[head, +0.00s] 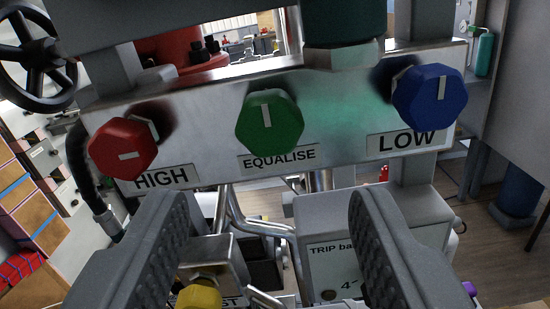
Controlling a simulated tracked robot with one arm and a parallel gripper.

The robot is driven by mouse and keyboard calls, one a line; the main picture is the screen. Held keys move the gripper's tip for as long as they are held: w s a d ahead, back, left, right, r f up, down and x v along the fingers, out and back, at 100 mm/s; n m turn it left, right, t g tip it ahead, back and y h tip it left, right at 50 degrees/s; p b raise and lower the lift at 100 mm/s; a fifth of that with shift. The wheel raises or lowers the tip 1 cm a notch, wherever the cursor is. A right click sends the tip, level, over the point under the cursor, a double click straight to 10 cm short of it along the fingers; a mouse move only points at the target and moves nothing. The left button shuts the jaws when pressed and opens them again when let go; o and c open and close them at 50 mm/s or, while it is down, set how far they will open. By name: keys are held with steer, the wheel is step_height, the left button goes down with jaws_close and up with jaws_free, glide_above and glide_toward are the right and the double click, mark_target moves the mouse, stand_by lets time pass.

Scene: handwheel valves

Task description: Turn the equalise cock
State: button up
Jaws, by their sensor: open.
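The equalise cock is a green hexagonal knob (270,122) at the middle of a metal manifold block (335,150), above the label EQUALISE (279,158). Its white pointer mark stands nearly upright. A red knob (122,147) marked HIGH is at the left, its mark nearly level. A blue knob (428,97) marked LOW is at the right, its mark nearly upright. My gripper (272,215) is open and empty, its two grey fingers below the block, one on each side of the green knob in the picture. No finger appears to touch the knob.
A yellow knob (199,296) and a grey box marked TRIP (345,235) sit low between and beside the fingers. Metal pipes run below the block. A black handwheel (35,60) is at upper left. A dark green cylinder (343,20) rises above the block.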

mark_target(270, 132)
steer(key=w+p, duration=0.2)
steer(key=w, duration=0.4)
steer(key=shift+w+d, duration=0.1)
steer(key=shift+w, duration=0.15)
stand_by(0.3)
steer(key=c, duration=0.7)
